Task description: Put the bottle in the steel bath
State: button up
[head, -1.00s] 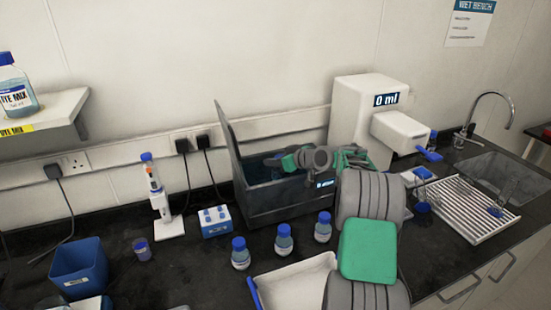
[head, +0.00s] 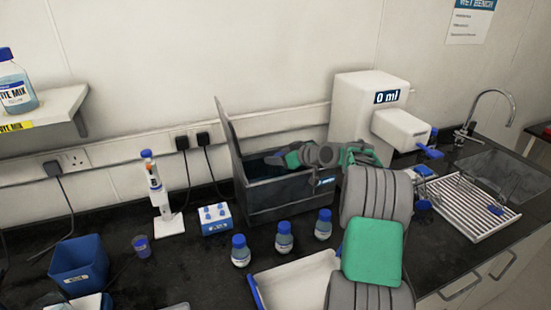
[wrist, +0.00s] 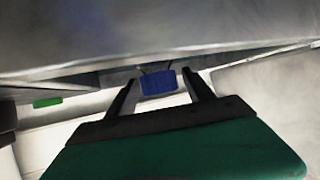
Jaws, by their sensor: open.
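The steel bath (head: 292,208) is a dark grey open box at the middle of the bench, its lid (head: 230,150) raised on the left side. My gripper (head: 272,159) is over the bath's opening, pointing left, with its fingers apart. In the wrist view my gripper (wrist: 160,88) is open, and a small blue block (wrist: 158,82) shows between the fingertips; I cannot tell what it is or how far away. Three blue-capped bottles stand in front of the bath: left (head: 240,252), middle (head: 284,238) and right (head: 323,226). The bath's inside is mostly hidden.
A white tray (head: 295,280) lies in front of the bottles. A white dispenser (head: 365,110) stands behind, right of the bath. A drying rack (head: 475,208) and sink are at right. A blue bin (head: 80,262), pipette stand (head: 160,200) and shelf bottle (head: 15,85) are at left.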

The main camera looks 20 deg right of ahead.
jog(key=b+v, duration=0.2)
jog(key=v, duration=0.8)
jog(key=shift+g+h, duration=0.3)
jog(key=shift+g, duration=0.4)
jog(key=a, duration=0.2)
jog(key=s+a, duration=0.1)
jog(key=a, duration=0.3)
jog(key=shift+s+a+r, duration=0.2)
jog(key=shift+s+a, duration=0.1)
jog(key=shift+s, duration=0.1)
jog(key=s+a+f+m+g+h, duration=0.1)
jog(key=s+a+f+g, duration=0.1)
jog(key=s+a, duration=0.55)
jog(key=s+a+f+m+g+h, duration=0.1)
jog(key=s+a+f+g, duration=0.1)
jog(key=s+a, duration=0.55)
jog(key=s+f+m+g+h, duration=0.1)
jog(key=s+f, duration=0.1)
jog(key=s, duration=0.5)
jog(key=s+f+m+g+h, duration=0.1)
jog(key=s+f, duration=0.2)
jog(key=s, duration=0.5)
jog(key=shift+a, duration=0.2)
jog(key=shift+s+r, duration=0.1)
jog(key=shift+s, duration=0.1)
